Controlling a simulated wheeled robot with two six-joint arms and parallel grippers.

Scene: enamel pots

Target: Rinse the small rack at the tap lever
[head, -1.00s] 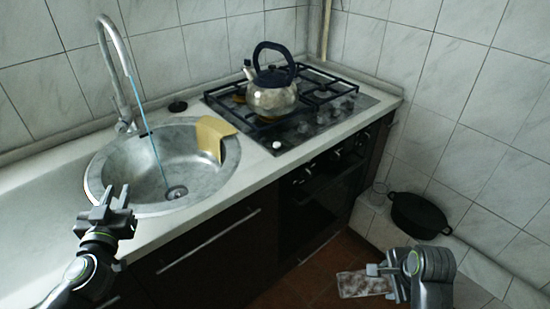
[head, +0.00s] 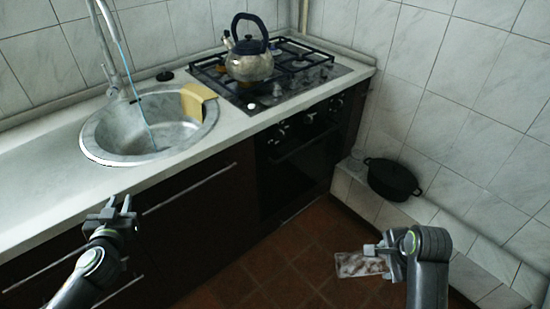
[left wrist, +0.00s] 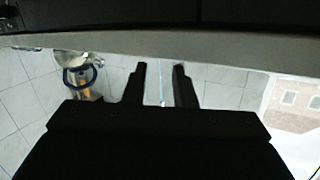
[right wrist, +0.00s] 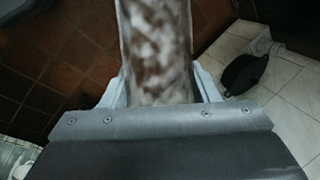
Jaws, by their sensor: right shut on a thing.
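The small rack (head: 360,265), a flat pale panel with brown blotches, is held in my right gripper (head: 384,250) above the floor. It also shows between the fingers in the right wrist view (right wrist: 158,45). My left gripper (head: 120,206) is open and empty, in front of the counter edge; its two fingers stand apart in the left wrist view (left wrist: 162,85). The tap (head: 108,50) rises behind the sink (head: 95,140) at the left. A thin blue stream runs from it into the basin. I cannot clearly make out its lever.
A yellow cloth (head: 195,100) hangs over the sink's right rim. A kettle (head: 249,62) stands on the gas hob (head: 318,75). A black pot (head: 392,180) sits on the low tiled ledge (head: 425,207) at the right. The floor (head: 285,250) before the cabinets is open.

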